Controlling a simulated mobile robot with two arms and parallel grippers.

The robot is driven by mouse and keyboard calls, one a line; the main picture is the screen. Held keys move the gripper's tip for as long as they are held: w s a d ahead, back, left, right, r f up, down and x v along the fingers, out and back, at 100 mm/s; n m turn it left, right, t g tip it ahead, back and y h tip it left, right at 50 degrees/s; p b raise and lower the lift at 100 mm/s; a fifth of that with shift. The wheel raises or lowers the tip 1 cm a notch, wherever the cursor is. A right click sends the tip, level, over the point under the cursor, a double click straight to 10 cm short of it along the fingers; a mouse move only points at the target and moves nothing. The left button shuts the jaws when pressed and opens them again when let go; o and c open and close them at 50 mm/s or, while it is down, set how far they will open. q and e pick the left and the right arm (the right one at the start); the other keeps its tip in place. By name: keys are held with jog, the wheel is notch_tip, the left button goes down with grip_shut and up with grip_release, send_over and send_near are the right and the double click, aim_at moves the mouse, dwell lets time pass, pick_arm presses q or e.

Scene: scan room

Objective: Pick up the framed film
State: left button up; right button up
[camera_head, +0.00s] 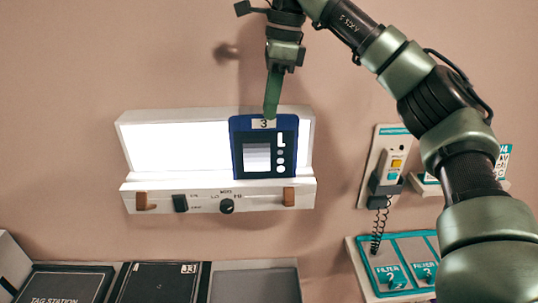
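The framed film (285,168) has a dark blue frame with a "3" label at its top and a grey-stepped film patch. It stands upright on the ledge at the right part of the lit white viewer box (140,190). My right gripper (271,108) comes down from above. Its green finger tip overlaps the frame's top edge, by the label. I see the fingers edge-on, so I cannot tell whether they are open or closed on the frame. My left gripper is not in view.
A wall-mounted handset panel (388,150) with a coiled cord is to the right, above a teal filter tray (380,291). A dark tag station (65,284) and other panels lie along the lower left. The lit panel left of the film is clear.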

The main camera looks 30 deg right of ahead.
aim_at(264, 135)
jog(key=shift+s+d+f, duration=0.1)
jog(key=shift+d+f, duration=0.05)
jog(key=shift+f, duration=0.25)
jog(key=f+p, duration=0.1)
jog(key=f, duration=0.1)
jog(key=a+f+p, duration=0.1)
jog(key=f, duration=0.1)
jog(key=f+p, duration=0.1)
jog(key=f, duration=0.1)
jog(key=shift+w+a, duration=0.25)
jog(key=shift+a, duration=0.05)
jog(key=shift+f+p, duration=0.25)
jog(key=shift+p, duration=0.05)
jog(key=shift+f, duration=0.15)
grip_shut()
